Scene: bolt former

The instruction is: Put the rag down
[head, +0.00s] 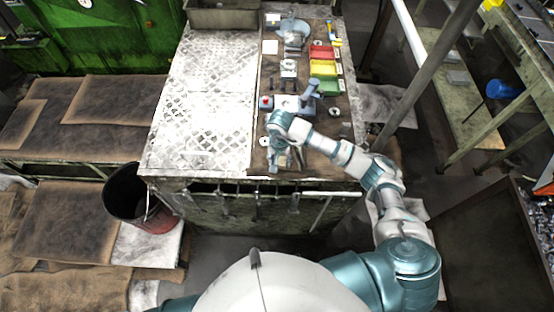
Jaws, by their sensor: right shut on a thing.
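My right arm reaches in from the lower right over the workbench (212,80). My right gripper (288,160) points down at the bench's front edge, on the brown mat (260,140). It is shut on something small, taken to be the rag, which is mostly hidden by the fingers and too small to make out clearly. I cannot tell whether it touches the mat. My left gripper is not in view; only a bit of my left shoulder shows at the bottom.
Red, yellow and green bins (323,69) stand at the mat's right side. A vise-like grey tool (308,97) and small parts lie beyond the gripper. A black bucket (125,190) stands at the left. Tools hang below the front edge.

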